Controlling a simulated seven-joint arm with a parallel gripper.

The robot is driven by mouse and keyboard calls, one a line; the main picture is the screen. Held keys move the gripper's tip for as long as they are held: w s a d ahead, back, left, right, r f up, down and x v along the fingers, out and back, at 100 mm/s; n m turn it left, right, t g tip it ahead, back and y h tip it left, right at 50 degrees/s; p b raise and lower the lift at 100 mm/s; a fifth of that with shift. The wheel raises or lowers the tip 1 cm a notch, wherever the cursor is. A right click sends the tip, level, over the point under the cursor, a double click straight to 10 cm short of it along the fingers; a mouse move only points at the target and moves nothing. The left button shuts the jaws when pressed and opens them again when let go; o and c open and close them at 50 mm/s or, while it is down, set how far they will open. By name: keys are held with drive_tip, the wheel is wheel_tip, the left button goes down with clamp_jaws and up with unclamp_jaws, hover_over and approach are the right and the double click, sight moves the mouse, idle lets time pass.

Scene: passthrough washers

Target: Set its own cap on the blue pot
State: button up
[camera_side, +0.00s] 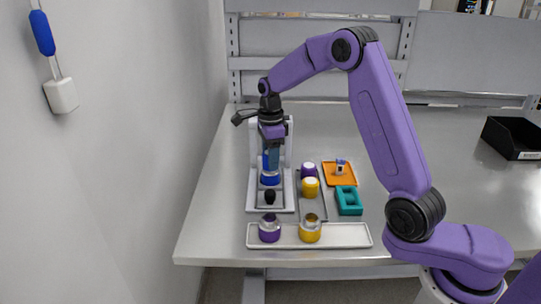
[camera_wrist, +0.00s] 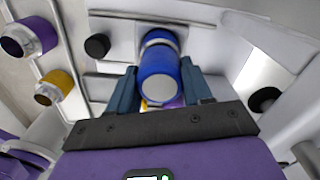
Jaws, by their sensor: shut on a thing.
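The blue pot (camera_side: 270,178) stands in a white stand (camera_side: 251,190), below my gripper. In the wrist view, its blue body and silver neck (camera_wrist: 159,36) show just beyond the cap. The blue cap (camera_wrist: 160,68), with a white end, sits between my gripper's fingers (camera_wrist: 160,88). In the side view, my gripper (camera_side: 271,158) points down, shut on the cap, over the pot. The cap looks roughly in line with the neck. I cannot tell whether they touch, as the fingers partly hide the cap.
A purple pot (camera_side: 269,232) and a yellow pot (camera_side: 310,232) stand on a white tray (camera_side: 350,236) in front. Purple (camera_side: 308,170) and yellow caps (camera_side: 310,187) are on a grey tray (camera_side: 314,209). A black knob (camera_side: 270,196), an orange tray (camera_side: 332,182) and a teal block (camera_side: 348,200) are close by.

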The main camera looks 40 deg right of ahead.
drive_tip(key=o, duration=1.5)
drive_tip(key=shift+c, duration=0.2)
drive_tip(key=shift+r, duration=0.1)
drive_tip(key=shift+r, duration=3.9)
